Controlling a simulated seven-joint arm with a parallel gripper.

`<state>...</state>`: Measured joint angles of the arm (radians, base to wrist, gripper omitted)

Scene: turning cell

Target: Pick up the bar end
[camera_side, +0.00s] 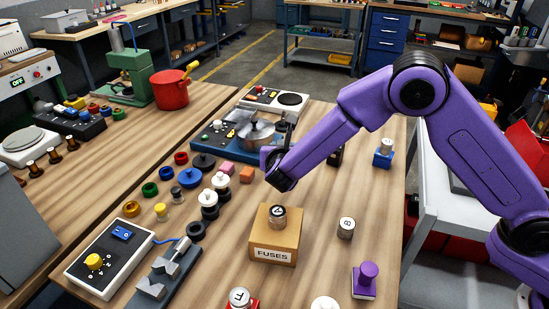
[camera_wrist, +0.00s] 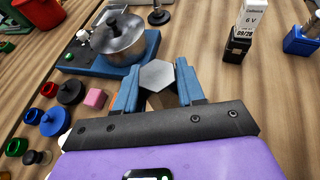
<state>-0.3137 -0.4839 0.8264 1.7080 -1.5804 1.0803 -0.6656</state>
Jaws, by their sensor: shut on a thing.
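In the wrist view, my gripper (camera_wrist: 158,70) has its two blue fingers closed on a grey hexagonal metal piece, the bar end (camera_wrist: 157,78). Its flat six-sided face shows between the fingers; its lower part is hidden by my gripper.
A pink block (camera_side: 227,167) and an orange block (camera_side: 247,174) lie left of my gripper. Wheels and rings crowd the left. A battery-like block (camera_wrist: 240,30) stands to the right in the wrist view.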

